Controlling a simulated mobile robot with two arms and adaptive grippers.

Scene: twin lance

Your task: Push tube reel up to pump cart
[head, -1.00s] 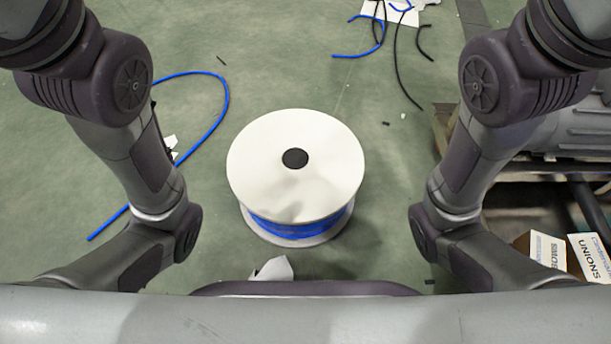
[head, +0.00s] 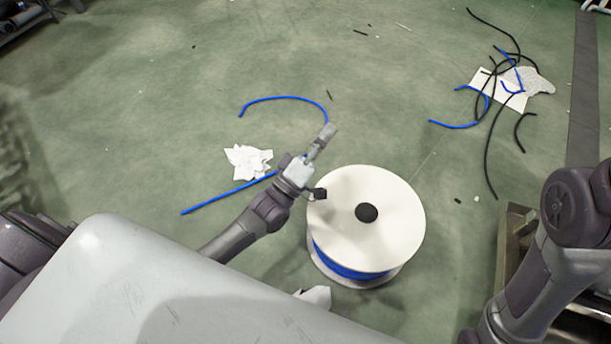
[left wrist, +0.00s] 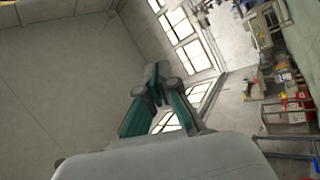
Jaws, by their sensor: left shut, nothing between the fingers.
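The tube reel (head: 385,190) stands upright on the green floor, a white flanged spool with a dark hub hole and blue tube wound below its top disc. My left gripper (head: 328,132) is at the far left side of the reel, beyond its rim in the picture, shut and empty; whether the wrist touches the rim I cannot tell. The left wrist view shows its closed fingers (left wrist: 153,78) against walls and windows. At right, a metal frame (head: 516,225), perhaps part of the pump cart, is mostly hidden by my right arm. My right gripper is out of view.
Loose blue tube (head: 285,98) and crumpled white paper (head: 248,160) lie left of the reel. Black and blue hose pieces lie around a white sheet (head: 497,90) at upper right. Floor between the reel and the metal frame is clear.

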